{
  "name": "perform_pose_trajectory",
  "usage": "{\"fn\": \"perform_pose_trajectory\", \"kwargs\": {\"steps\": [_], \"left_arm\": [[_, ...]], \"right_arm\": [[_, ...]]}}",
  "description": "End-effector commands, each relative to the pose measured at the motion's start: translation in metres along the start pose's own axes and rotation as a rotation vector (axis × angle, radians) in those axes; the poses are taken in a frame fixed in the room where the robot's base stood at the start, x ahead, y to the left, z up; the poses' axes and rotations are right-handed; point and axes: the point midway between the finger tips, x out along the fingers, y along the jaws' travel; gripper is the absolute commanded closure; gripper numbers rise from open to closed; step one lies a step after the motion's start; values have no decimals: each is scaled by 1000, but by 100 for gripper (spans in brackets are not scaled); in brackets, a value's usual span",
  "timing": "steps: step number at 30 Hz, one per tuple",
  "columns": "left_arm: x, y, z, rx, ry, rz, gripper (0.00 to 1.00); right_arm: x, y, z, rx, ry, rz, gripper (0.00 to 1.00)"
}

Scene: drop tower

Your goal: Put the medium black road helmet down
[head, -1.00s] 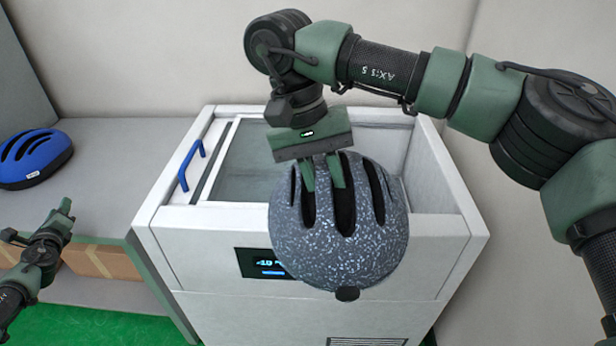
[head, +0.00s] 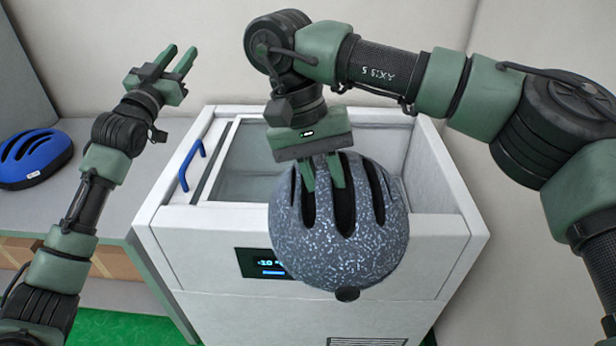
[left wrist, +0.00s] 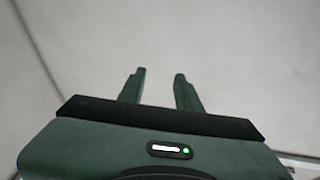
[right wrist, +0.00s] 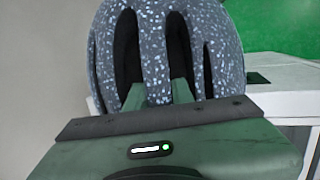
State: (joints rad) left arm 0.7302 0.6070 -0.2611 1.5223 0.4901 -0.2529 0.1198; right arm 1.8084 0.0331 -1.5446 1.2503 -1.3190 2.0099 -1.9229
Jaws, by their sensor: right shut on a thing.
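A dark grey-blue helmet with pale speckles and long vents (head: 375,240) hangs from my right gripper (head: 324,178), in front of and above the white chest's front edge. My right gripper is shut on the helmet at its vents. The helmet also fills the top of the right wrist view (right wrist: 160,45). No plain black helmet shows. My left gripper (head: 174,62) is raised at the upper left, open and empty, with its two fingers apart. In the left wrist view, the left fingers (left wrist: 158,90) have only pale wall behind them.
A white chest freezer (head: 400,308) with a display and a glass lid (head: 250,160) stands in the middle. A blue handle (head: 190,163) is on its left. A blue helmet (head: 35,158) lies on the grey bench (head: 105,165) at left. Green floor (head: 120,328) shows below.

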Motion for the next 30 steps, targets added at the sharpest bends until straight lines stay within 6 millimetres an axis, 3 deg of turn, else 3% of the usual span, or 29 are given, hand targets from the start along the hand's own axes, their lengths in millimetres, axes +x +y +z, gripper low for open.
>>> {"fn": "perform_pose_trajectory", "kwargs": {"steps": [1,7,14,20,24,27,30], "left_arm": [[8,21,-26,-151,12,49,66],[17,107,-107,-698,-42,298,66],[-13,204,-198,-1129,-215,629,66],[-72,281,-269,-1319,-467,898,66],[-130,333,-299,-1297,-707,1002,66],[-180,367,-299,-1196,-907,973,66],[-229,392,-279,-1068,-1101,851,66]], "right_arm": [[0,0,0,0,0,0,100],[0,0,0,0,0,0,100],[0,0,0,0,0,0,100],[-1,0,0,0,0,0,100],[-1,0,0,0,0,0,100],[-1,0,0,0,0,0,100],[0,0,0,0,0,0,100]]}}
